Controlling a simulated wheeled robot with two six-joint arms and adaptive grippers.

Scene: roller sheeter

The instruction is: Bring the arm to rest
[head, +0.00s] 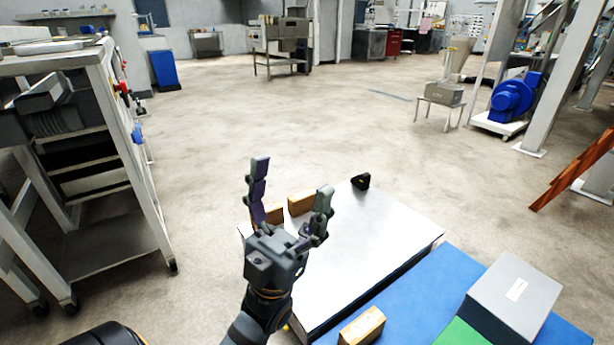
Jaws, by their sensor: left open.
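My left gripper (290,197) is open, its two fingers pointing up and spread apart. It is held over the left part of a white-topped table (375,235), with nothing between the fingers. Two tan blocks (301,203) lie on the table behind the fingers, partly hidden by them. I cannot tell from this view how high the gripper is above the table. My right gripper is not in view.
A small black object (360,181) sits at the table's far edge. A blue surface (405,296) at front right bears a tan block (362,327), a grey box (514,293) and a green item (462,334). A wheeled rack (125,150) stands at left. The floor beyond is open.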

